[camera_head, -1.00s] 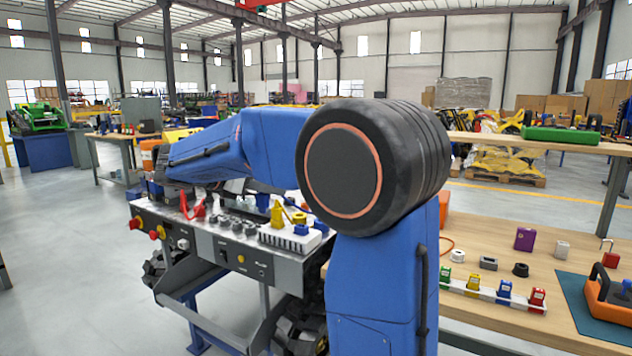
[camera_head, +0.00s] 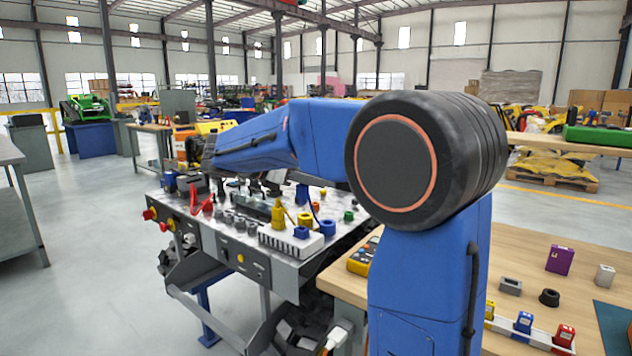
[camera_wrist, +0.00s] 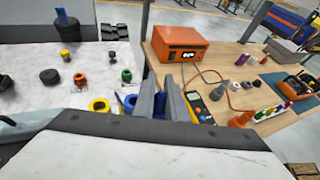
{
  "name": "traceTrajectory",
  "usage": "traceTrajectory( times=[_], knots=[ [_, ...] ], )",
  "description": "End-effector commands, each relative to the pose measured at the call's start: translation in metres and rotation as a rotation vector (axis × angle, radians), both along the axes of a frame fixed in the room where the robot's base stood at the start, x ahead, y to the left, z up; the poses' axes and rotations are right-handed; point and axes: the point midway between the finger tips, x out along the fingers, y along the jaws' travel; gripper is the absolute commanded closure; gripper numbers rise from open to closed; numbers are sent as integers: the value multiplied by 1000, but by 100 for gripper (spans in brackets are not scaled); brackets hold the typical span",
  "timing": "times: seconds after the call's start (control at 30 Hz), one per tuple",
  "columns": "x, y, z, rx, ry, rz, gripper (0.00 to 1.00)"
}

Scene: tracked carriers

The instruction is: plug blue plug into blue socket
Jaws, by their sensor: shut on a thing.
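My gripper (camera_wrist: 166,98) is shut on a blue plug, which shows only as a small blue patch (camera_wrist: 160,104) between the grey fingers in the wrist view. A blue ring-shaped socket (camera_wrist: 130,103) lies just left of the fingers, partly hidden by the gripper body. The plug appears apart from it, though its tip is hidden. In the head view the blue socket (camera_head: 328,228) stands near the right part of the metal panel (camera_head: 345,232). My arm hides most of the gripper there.
Yellow (camera_wrist: 98,104), green (camera_wrist: 126,75) and orange (camera_wrist: 79,80) rings stand near the blue socket. A white block (camera_head: 290,241) is at the panel's front edge. The wooden bench on the right carries an orange box (camera_wrist: 176,40) and a yellow meter (camera_wrist: 198,107).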

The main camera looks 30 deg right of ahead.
Motion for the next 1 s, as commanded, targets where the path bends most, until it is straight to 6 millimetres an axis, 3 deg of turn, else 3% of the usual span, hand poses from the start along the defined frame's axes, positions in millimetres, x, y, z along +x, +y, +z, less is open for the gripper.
traceTrajectory(
  times=[0.3,1.0],
  knots=[
    [2,6,-2,-21,44,68,100],
    [2,6,-53,-19,43,63,100]
  ],
)
